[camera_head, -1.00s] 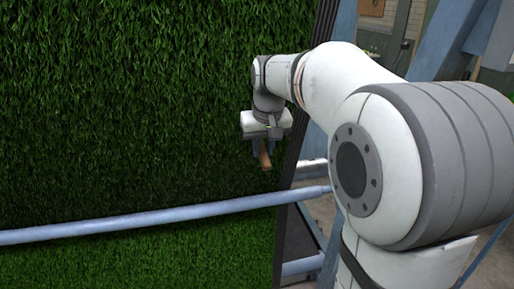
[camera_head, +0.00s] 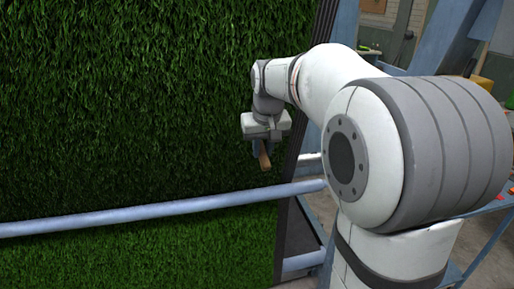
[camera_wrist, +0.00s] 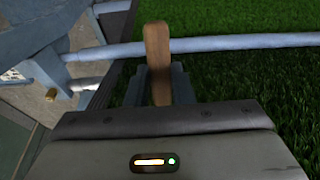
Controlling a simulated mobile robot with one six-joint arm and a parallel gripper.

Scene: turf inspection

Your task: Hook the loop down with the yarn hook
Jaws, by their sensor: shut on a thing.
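The yarn hook (camera_head: 264,159) shows as a brown wooden handle under my gripper in the head view. In the wrist view the handle (camera_wrist: 157,55) stands up between the jaws, and its metal hook end does not show. My gripper (camera_head: 261,148) is shut on it, in front of the right side of the turf (camera_head: 120,110). The turf also fills the right of the wrist view (camera_wrist: 250,80). I cannot tell whether the hook touches the turf. I cannot make out the loop in either view.
A pale blue horizontal bar (camera_head: 150,213) crosses in front of the turf, below my gripper. A dark edge strip bounds the turf on the right, and a blue frame post (camera_head: 446,40) stands beyond it. A blue table with small coloured items (camera_head: 487,200) shows at the far right.

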